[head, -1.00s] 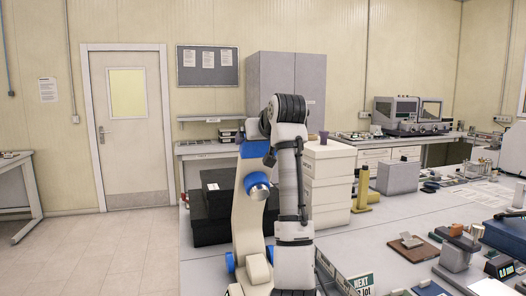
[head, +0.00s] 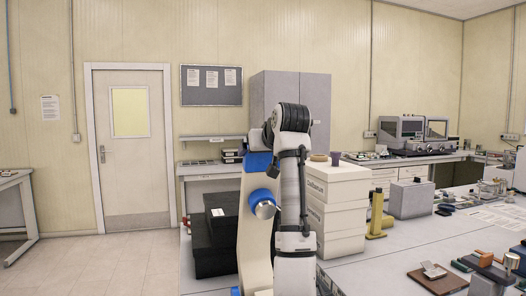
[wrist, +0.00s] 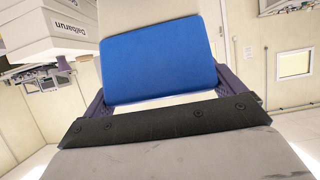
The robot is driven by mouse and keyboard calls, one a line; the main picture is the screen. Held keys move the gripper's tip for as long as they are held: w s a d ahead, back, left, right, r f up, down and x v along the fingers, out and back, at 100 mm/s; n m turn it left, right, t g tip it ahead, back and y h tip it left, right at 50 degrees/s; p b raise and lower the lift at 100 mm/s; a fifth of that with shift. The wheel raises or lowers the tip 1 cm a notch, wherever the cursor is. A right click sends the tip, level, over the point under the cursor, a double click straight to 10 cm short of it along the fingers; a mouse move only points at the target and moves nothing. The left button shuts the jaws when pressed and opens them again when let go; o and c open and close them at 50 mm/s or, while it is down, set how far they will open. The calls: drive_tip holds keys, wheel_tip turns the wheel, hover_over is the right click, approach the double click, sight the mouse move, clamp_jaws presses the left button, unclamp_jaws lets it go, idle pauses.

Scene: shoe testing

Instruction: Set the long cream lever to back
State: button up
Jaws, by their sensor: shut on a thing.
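I cannot make out the long cream lever in either view. In the head view my arm is folded upright at the centre, and it hides my gripper's fingertips. In the wrist view a dark bolted part and a grey surface of mine fill the lower half, with a blue and cream part of my arm above.
White stacked boxes (head: 337,211) and black boxes (head: 215,248) flank my arm. A yellow stand (head: 377,215) and a grey block (head: 409,199) are on the bench (head: 370,262). A brown board with a small part (head: 437,278) lies at front right. Open floor is at left.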

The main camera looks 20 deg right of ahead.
drive_tip(key=shift+w+a+r, duration=0.1)
drive_tip(key=shift+r, duration=0.05)
drive_tip(key=o, duration=1)
drive_tip(key=shift+o, duration=0.2)
drive_tip(key=shift+w+f, duration=0.25)
drive_tip(key=b+v, duration=0.5)
drive_tip(key=v, duration=0.8)
drive_tip(key=shift+s+r, duration=0.2)
drive_tip(key=shift+s, duration=0.15)
